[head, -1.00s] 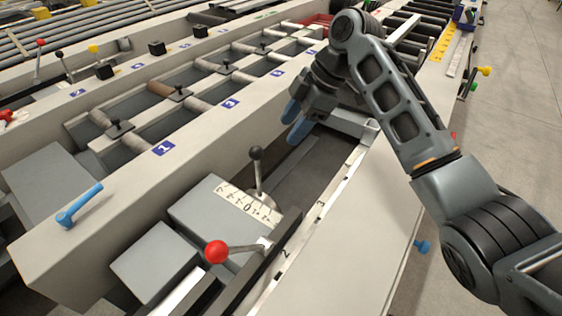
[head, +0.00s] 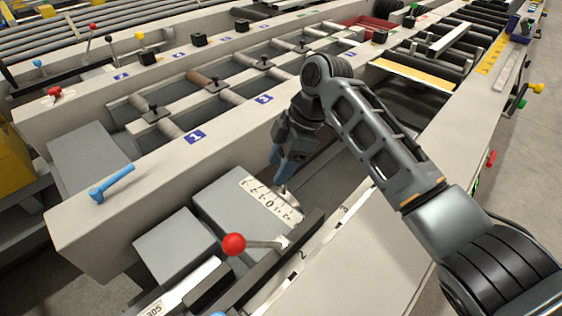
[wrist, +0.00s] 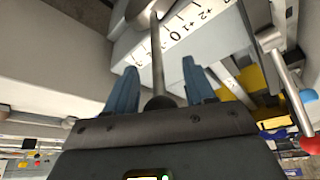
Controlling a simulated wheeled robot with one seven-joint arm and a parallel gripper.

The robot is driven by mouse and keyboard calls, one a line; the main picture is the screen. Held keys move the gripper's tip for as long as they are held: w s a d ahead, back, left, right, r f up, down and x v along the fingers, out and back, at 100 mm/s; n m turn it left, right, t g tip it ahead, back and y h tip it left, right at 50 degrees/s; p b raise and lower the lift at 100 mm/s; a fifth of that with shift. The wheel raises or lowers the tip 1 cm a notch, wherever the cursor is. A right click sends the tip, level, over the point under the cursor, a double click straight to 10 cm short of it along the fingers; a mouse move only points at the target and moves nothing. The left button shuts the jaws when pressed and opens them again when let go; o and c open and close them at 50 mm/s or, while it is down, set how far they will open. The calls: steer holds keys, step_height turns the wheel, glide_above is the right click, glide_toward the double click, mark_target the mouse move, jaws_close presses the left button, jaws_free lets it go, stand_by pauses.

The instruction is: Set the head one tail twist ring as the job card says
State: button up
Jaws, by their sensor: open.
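The head one twist ring (head: 287,192) sits at the end of a grey block and is mostly hidden by my fingers in the head view. Its scale plate (head: 268,203) is white, with numbers around 0; it also shows in the wrist view (wrist: 172,36). In the wrist view, a thin metal lever (wrist: 157,62) runs from the ring to a dark ball knob (wrist: 160,103). My gripper (head: 285,172) is open, its blue fingers on either side of the knob and lever in the wrist view (wrist: 160,80). Contact and the exact scale reading cannot be told. No readable job card shows.
A red-knobbed lever (head: 234,244) stands close in front of the scale block. A blue handle (head: 112,183) lies on the beam at left. The beam with blue number tags (head: 195,137) runs along the left of my gripper, the pale rail (head: 345,235) along its right.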

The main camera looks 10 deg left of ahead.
jaws_close()
stand_by(0.5)
